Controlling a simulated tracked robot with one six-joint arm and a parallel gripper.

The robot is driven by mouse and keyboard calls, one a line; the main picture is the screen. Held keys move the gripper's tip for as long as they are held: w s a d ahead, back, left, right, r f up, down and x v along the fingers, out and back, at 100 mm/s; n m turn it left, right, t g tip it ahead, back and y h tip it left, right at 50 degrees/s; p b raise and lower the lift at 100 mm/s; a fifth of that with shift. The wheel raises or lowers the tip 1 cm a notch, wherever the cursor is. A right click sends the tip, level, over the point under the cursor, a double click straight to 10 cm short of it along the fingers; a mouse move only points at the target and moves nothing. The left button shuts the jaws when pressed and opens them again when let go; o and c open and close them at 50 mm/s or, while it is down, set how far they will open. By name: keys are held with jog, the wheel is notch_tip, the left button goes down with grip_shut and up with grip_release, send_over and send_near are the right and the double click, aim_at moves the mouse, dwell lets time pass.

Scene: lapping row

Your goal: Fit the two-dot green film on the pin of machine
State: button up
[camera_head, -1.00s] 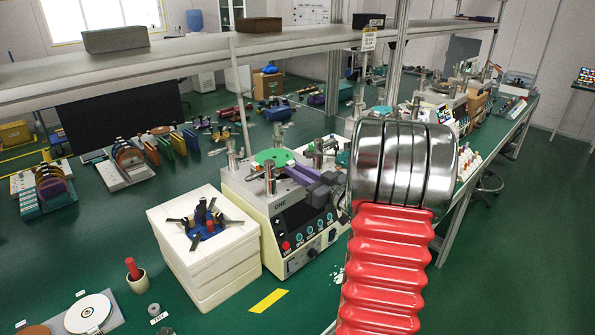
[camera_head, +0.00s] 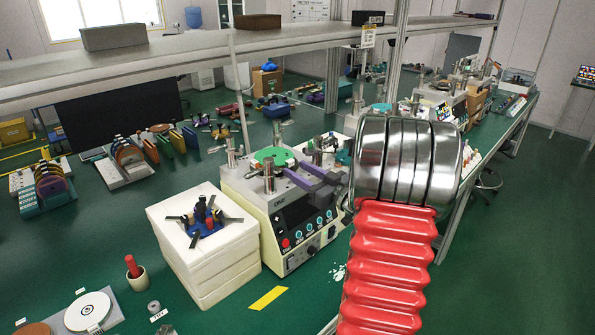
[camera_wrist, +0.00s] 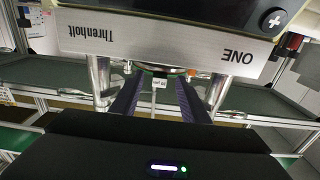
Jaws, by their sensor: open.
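A green round film (camera_head: 273,157) lies on top of machine ONE (camera_head: 262,200) in the head view, with metal posts around it. Its dots are too small to make out, and I cannot tell whether the pin is through it. My gripper (camera_head: 296,183) has purple fingers, open and apart, at the right side of the machine top, just short of the film. In the wrist view the fingers (camera_wrist: 160,82) stand apart with nothing clamped between them. A thin green edge and a small white tag show beyond them. The machine's front, marked ONE (camera_wrist: 240,57), appears upside down there.
A white block stack (camera_head: 205,262) with a blue, black-armed fixture (camera_head: 207,222) stands left of the machine. A white disc (camera_head: 88,312) lies at the front left. Racks of coloured discs (camera_head: 50,188) stand farther left. A shelf (camera_head: 200,55) spans above the bench.

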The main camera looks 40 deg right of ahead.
jog(key=s, duration=1.2)
jog(key=shift+s, duration=0.35)
jog(key=shift+f, duration=0.1)
dwell(0.4)
